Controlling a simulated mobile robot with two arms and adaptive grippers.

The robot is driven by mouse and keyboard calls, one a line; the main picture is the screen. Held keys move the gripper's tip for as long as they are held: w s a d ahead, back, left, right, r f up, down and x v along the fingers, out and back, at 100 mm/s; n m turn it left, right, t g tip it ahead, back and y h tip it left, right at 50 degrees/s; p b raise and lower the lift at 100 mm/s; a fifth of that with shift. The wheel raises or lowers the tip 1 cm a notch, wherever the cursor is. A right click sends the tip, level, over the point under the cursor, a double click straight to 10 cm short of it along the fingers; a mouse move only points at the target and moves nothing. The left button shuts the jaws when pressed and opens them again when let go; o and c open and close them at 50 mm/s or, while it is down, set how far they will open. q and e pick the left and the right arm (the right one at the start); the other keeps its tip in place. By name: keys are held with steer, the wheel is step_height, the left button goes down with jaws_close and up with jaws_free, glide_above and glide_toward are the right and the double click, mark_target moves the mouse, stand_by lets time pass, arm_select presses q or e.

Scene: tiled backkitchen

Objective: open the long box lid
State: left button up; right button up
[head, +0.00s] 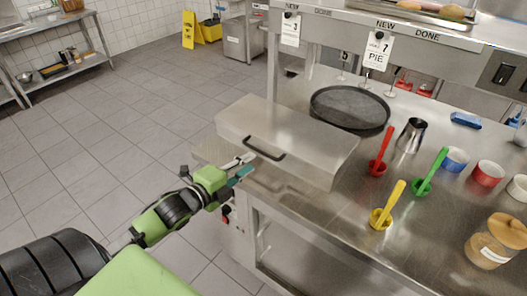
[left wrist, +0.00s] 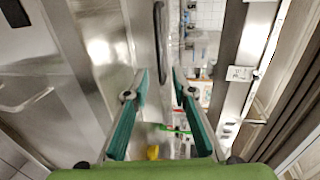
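The long box (head: 322,175) is a stainless steel case on the counter in the middle of the head view. Its lid (head: 285,128) is down. A dark bar handle (head: 264,150) runs along the lid's front; the handle also shows in the left wrist view (left wrist: 158,40), beyond the fingertips and slightly left of the middle between them. My left gripper (head: 247,166) is just in front of the handle, near its left end. Its teal fingers are apart with nothing between them, as the left wrist view (left wrist: 161,82) shows. My right gripper is not in view.
A round black pan (head: 349,107) stands behind the box. The tiled floor at left is clear.

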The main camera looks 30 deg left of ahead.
mark_target(263, 154)
arm_select(q)
steer(key=p+x, duration=0.1)
steer(key=x, duration=0.7)
steer(key=shift+w+d+f, duration=0.1)
steer(key=shift+w, duration=0.3)
jaws_close()
